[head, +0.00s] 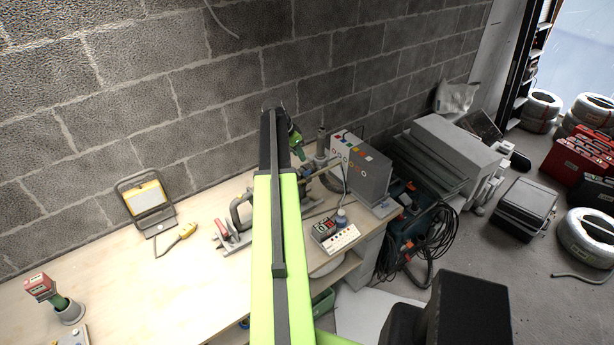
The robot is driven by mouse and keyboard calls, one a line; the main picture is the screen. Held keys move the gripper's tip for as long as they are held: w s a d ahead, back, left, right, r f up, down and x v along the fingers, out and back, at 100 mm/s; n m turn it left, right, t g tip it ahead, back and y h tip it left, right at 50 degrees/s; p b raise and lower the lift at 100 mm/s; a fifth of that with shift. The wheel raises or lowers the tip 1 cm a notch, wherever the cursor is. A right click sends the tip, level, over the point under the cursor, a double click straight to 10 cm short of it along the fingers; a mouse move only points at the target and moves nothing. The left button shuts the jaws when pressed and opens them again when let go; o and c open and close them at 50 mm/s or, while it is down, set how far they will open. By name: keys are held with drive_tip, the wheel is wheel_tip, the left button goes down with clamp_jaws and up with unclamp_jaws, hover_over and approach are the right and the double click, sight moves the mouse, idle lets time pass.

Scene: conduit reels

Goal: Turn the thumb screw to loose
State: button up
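I cannot make out a thumb screw for certain. A grey clamp-like fixture with a curved handle (236,212) and a red part (222,230) stands on the wooden bench (190,275), partly behind my lime-green arm. My arm reaches out over the bench towards the block wall. More metal parts show just right of my arm, and the arm hides what lies between.
A yellow-faced work lamp (147,197) and a yellow tool (181,236) lie left of my arm. A control box (335,232) and grey case (358,170) are at right. Tyres (588,235) and cases crowd the floor.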

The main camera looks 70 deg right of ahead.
sight(308, 171)
drive_tip(key=b+x, duration=0.8)
drive_tip(key=x, duration=0.3)
drive_tip(key=shift+w+f+b, duration=0.1)
drive_tip(key=shift+b, duration=0.25)
drive_tip(key=shift+c, duration=0.4)
clamp_jaws()
drive_tip(key=shift+a, duration=0.1)
